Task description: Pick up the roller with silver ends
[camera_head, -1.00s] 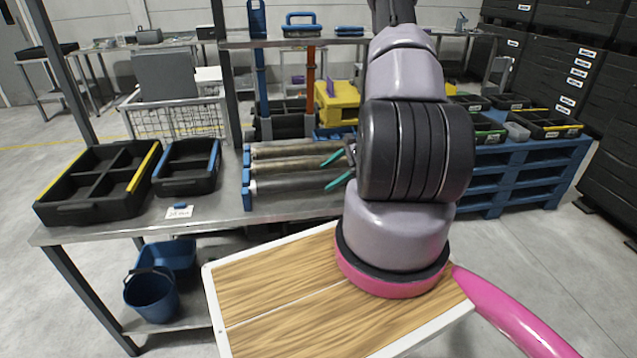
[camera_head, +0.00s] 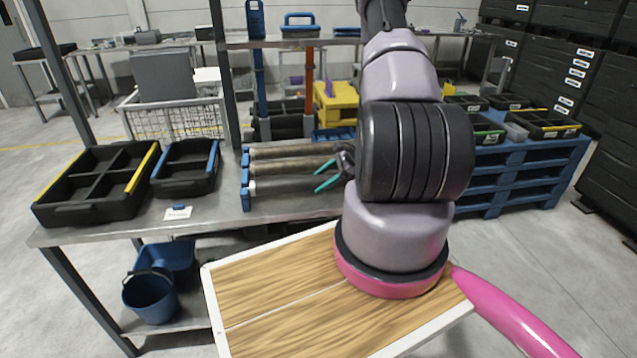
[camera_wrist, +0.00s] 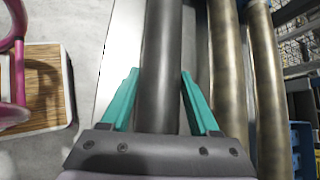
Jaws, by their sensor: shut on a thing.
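Several long rollers lie side by side in a blue-ended rack on the metal table. The nearest roller (camera_head: 285,186) is dark grey, with a pale silvery left end (camera_head: 252,187); its right part is hidden by my arm. My gripper (camera_head: 320,178) has its teal fingers on either side of this roller, right of its middle. In the wrist view my gripper (camera_wrist: 160,72) is shut on the grey roller (camera_wrist: 161,38), one finger along each side. The roller still lies level with the others. Two brownish rollers (camera_head: 285,166) lie behind it.
Black divided trays (camera_head: 90,211) with yellow and blue edges stand on the table's left. A small white label card (camera_head: 178,213) lies in front of them. A shelf with blue tools (camera_head: 300,30) is above the rack. Blue buckets (camera_head: 150,296) sit below.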

